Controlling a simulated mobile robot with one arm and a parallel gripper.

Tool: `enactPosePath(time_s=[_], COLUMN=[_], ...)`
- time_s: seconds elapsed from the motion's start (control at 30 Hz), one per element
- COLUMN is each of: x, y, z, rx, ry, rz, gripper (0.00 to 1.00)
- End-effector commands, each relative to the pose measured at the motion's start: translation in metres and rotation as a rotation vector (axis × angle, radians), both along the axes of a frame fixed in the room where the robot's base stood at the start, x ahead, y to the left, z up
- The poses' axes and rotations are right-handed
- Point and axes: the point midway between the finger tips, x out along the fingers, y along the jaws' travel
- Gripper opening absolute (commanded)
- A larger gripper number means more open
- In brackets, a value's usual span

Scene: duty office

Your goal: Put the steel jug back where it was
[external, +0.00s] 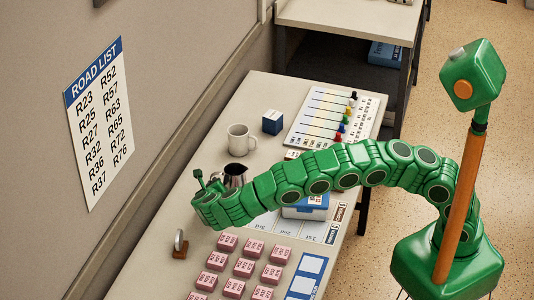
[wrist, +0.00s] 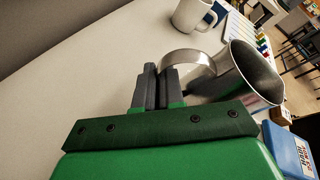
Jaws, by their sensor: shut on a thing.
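The steel jug (wrist: 236,75) is shiny metal with an open top and a curved handle (wrist: 185,58). In the wrist view my gripper (wrist: 157,75) is shut on the handle, and the jug's body is to the right of the fingers and looks tilted in that picture. In the external view the jug (external: 236,173) is just beyond my gripper (external: 205,184), over the pale table (external: 262,92). My arm hides part of it. I cannot tell whether its base touches the table.
A white mug (external: 239,139) and a blue-and-white box (external: 273,122) stand behind the jug. A board with coloured pegs (external: 335,115) lies further back. A blue box (external: 308,207) is under my arm. Several pink blocks (external: 244,267) and a small stand (external: 180,245) are in front.

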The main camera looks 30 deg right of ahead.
Motion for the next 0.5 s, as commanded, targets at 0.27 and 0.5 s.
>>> enactPosePath(time_s=[0.27,0.5], x=[0.003,0.008], y=[0.002,0.007], z=[-0.006,-0.019], rx=[0.000,0.002], ry=[0.001,0.001], rz=[-0.001,0.000], gripper=[0.00,0.00])
